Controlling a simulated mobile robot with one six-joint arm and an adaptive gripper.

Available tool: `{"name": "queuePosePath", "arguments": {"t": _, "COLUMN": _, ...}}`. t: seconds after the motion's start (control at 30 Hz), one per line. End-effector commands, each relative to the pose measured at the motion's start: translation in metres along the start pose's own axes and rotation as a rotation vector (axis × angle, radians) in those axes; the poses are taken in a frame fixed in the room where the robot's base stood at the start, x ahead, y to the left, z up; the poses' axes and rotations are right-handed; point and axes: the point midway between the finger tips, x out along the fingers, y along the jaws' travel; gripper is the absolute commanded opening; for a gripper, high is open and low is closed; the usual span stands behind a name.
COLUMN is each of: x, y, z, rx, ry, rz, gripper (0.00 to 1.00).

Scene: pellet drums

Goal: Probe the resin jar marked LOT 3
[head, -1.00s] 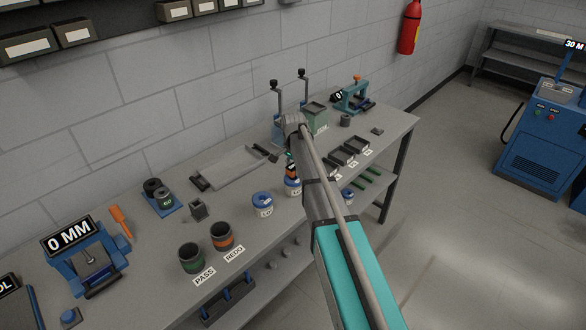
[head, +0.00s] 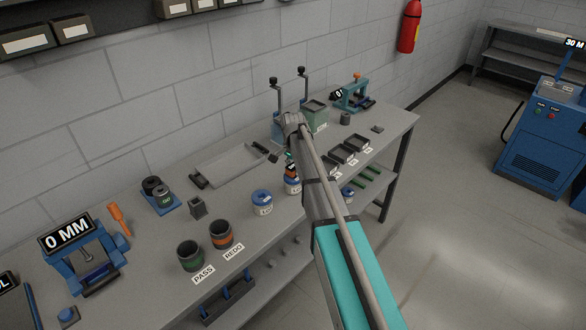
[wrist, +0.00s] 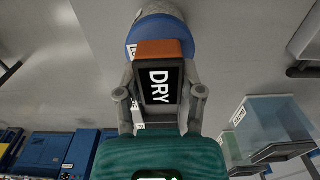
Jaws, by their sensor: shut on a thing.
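My gripper (wrist: 161,92) is shut on a probe (wrist: 158,84) with an orange end and a dark display reading DRY. In the wrist view a blue-and-white jar (wrist: 134,32) is right beyond the probe, its label mostly hidden. In the head view my gripper (head: 291,163) is at the middle jar (head: 292,187), partly behind my arm. Another blue-lidded jar (head: 262,202) stands left of it, and a third (head: 347,194) shows right of my arm. The lot numbers are too small to read. I cannot tell whether the tip touches resin.
PASS (head: 190,257) and REDO (head: 221,235) cups stand left of the jars on the grey bench (head: 150,260). Black trays (head: 343,154) lie right of my arm. A grey tray (head: 231,168) and a green bin (head: 315,115) are behind. Open floor is at right.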

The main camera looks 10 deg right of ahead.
Motion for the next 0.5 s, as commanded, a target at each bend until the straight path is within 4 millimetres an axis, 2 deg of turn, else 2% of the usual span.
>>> {"name": "queuePosePath", "arguments": {"t": 0.1, "x": -0.0001, "y": 0.0000, "z": 0.0000, "rx": 0.000, "ry": 0.000, "rz": 0.000, "gripper": 0.00}}
{"name": "queuePosePath", "arguments": {"t": 0.13, "x": -0.0001, "y": 0.0000, "z": 0.0000, "rx": 0.000, "ry": 0.000, "rz": 0.000, "gripper": 0.54}}
{"name": "queuePosePath", "arguments": {"t": 0.3, "x": -0.0001, "y": 0.0000, "z": 0.0000, "rx": 0.000, "ry": 0.000, "rz": 0.000, "gripper": 0.85}}
{"name": "queuePosePath", "arguments": {"t": 0.33, "x": -0.0001, "y": 0.0000, "z": 0.0000, "rx": 0.000, "ry": 0.000, "rz": 0.000, "gripper": 0.90}}
{"name": "queuePosePath", "arguments": {"t": 0.5, "x": -0.0001, "y": 0.0000, "z": 0.0000, "rx": 0.000, "ry": 0.000, "rz": 0.000, "gripper": 0.90}}
